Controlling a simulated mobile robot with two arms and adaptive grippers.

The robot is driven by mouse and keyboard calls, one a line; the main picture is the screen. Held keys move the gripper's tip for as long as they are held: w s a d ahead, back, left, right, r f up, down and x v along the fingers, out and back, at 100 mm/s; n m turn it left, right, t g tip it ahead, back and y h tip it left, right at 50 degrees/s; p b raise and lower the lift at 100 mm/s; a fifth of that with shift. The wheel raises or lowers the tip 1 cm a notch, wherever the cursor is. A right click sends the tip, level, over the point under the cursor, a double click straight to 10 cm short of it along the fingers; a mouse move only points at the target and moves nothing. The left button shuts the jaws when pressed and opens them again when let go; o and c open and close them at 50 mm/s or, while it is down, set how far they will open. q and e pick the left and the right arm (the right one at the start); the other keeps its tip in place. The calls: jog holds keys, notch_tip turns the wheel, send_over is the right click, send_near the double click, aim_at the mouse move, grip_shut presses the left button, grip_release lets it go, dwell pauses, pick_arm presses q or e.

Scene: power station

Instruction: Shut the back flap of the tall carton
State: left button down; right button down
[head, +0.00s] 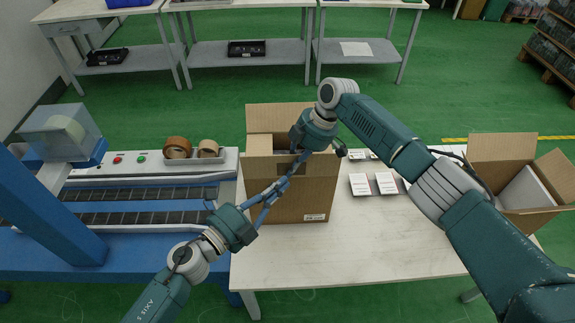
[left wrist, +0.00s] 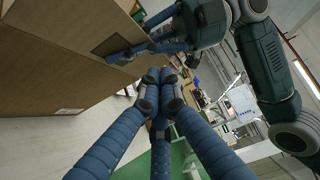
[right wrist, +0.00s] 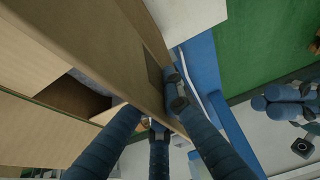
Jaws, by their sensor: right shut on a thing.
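The tall carton (head: 315,196) stands upright on the white table. Its back flap (head: 280,117) sticks up at the far side. My right gripper (head: 296,158) is at the carton's near top edge. In the right wrist view, its fingers (right wrist: 163,112) straddle a cardboard panel (right wrist: 115,60) and are shut on it; whether this is a wall or a flap I cannot tell. My left gripper (head: 275,190) is low in front of the carton's near face. In the left wrist view, its fingers (left wrist: 160,78) are together, with nothing seen between them. My right arm hides part of the carton's top.
An open carton (head: 515,172) stands at the table's right end. Small white boxes (head: 373,184) lie between the cartons. A conveyor (head: 140,200) with tape rolls (head: 178,147) is at the left. The table's front right is clear.

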pick_arm(q)
jog(key=w+d, duration=0.2)
jog(key=w, duration=0.4)
jog(key=shift+w+d, duration=0.25)
jog(key=shift+d, duration=0.05)
jog(key=shift+w, duration=0.1)
